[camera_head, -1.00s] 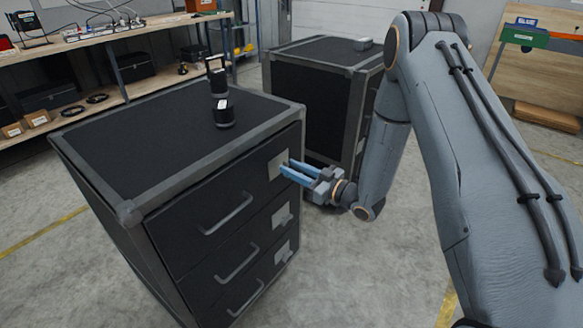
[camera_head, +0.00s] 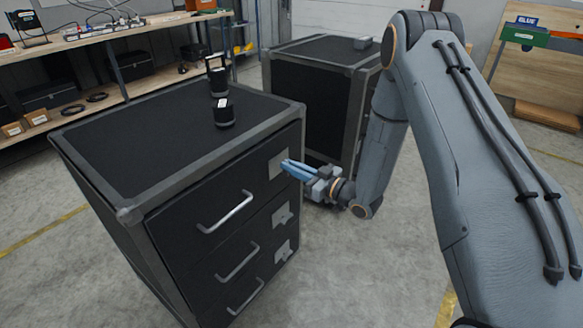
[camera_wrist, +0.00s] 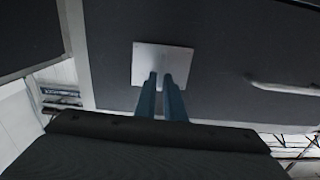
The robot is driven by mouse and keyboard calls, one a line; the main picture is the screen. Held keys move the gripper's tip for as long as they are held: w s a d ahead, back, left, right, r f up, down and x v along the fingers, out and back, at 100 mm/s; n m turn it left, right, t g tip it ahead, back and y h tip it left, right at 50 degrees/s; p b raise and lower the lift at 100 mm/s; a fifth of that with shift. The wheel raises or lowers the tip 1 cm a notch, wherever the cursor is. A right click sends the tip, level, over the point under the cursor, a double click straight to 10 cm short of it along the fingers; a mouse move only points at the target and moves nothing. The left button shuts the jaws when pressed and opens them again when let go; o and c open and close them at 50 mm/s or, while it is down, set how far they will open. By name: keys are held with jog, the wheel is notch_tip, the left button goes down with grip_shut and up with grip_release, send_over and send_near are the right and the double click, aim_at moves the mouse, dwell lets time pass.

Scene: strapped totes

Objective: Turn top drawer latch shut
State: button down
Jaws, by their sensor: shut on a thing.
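The black drawer cabinet (camera_head: 150,140) has three drawers in its front, each with a bar handle and a light grey latch plate at the right. The top drawer (camera_head: 180,225) looks closed, with its handle (camera_head: 226,212) left of the latch. The top latch plate (camera_head: 279,163) also shows in the wrist view (camera_wrist: 145,62). My gripper (camera_head: 288,166) is at this plate, its blue fingers close together on the latch's small knob.
Two black cylindrical items, one with a handle (camera_head: 217,78), stand on the cabinet top. A second dark cabinet (camera_head: 310,105) is close behind my gripper. The lower latches (camera_head: 283,214) are just below. Open floor lies in front.

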jog(key=shift+m, duration=0.5)
jog(key=m, duration=0.3)
jog(key=shift+w+d+f+m, duration=0.15)
jog(key=shift+w+d+m, duration=0.05)
jog(key=shift+m, duration=0.1)
jog(key=shift+w+d+f+m+b, duration=0.1)
jog(key=shift+f+m+b, duration=0.15)
jog(key=shift+m, duration=1.9)
jog(key=shift+w+d+f+m+b, duration=0.1)
jog(key=shift+f+m, duration=0.15)
jog(key=shift+m, duration=1.85)
jog(key=shift+w+f+m+b, duration=0.1)
jog(key=shift+f+m+b, duration=0.15)
jog(key=shift+m, duration=1.9)
